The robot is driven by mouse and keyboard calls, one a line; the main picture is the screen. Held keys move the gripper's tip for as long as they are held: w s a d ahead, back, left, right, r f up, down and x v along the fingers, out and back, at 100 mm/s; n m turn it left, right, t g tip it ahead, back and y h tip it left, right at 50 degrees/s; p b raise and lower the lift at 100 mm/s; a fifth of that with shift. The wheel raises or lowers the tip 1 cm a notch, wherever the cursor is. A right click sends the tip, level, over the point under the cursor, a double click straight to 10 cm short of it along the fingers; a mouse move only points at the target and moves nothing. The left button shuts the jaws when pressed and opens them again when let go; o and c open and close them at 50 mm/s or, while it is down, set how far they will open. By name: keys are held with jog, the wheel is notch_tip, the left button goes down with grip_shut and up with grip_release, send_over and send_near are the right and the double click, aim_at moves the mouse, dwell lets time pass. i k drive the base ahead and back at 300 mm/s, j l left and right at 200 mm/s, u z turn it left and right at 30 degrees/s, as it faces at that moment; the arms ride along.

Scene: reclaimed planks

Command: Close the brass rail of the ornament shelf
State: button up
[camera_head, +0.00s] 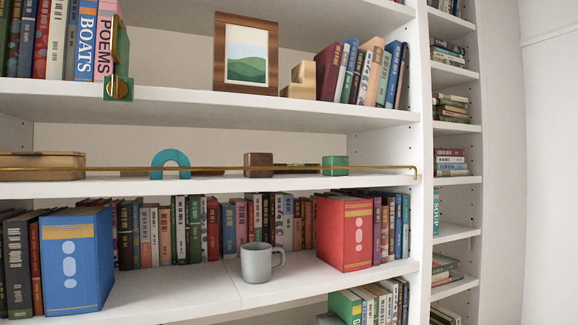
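The brass rail (220,168) is a thin bar along the front of the ornament shelf (300,184). It runs from the left picture edge to a bent end near the right upright, a little above the shelf's front edge. It passes in front of a wooden box (42,160), a teal arch (170,157), a brown block (259,159) and a green block (335,160). A low greenish piece between the blocks is partly hidden. The rail's left end is out of view. My gripper is not in view.
White uprights (424,130) stand right.

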aim_at(2, 169)
jog(key=i+j+z, duration=0.15)
jog(key=j+z, duration=0.2)
jog(key=j, duration=0.85)
jog(key=j+z, duration=0.3)
jog(key=j, duration=0.9)
jog(key=z, duration=0.3)
jog(key=u, duration=0.3)
